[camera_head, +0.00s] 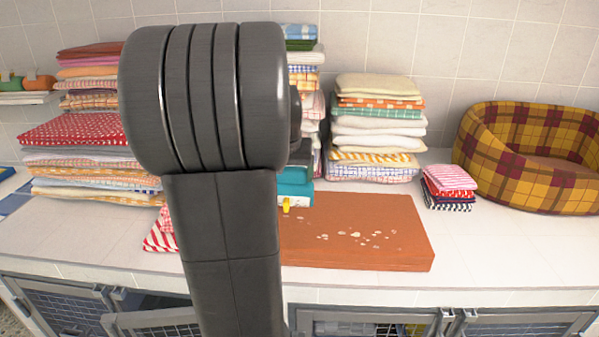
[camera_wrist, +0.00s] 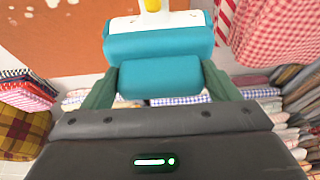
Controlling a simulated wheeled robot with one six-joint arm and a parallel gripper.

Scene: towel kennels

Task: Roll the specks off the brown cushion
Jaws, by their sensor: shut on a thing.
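The brown cushion (camera_head: 400,258) lies flat on the white counter, with several pale specks (camera_head: 357,234) on its top. In the wrist view the cushion (camera_wrist: 60,45) fills the upper left, and a few specks (camera_wrist: 30,12) show at the top edge. My gripper (camera_wrist: 158,82) is shut on the teal handle of a roller (camera_wrist: 158,45), which has a white part and a yellow tip. In the head view the roller (camera_head: 295,189) shows at the cushion's back left, partly behind my arm. I cannot tell whether it touches the cushion.
Towel stacks (camera_head: 378,125) stand behind the cushion, and another stack (camera_head: 85,150) is at the left. A small folded pile (camera_head: 448,187) and a plaid pet bed (camera_head: 480,165) are to the right. Wire-doored kennels (camera_head: 370,323) are below. The front right counter is clear.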

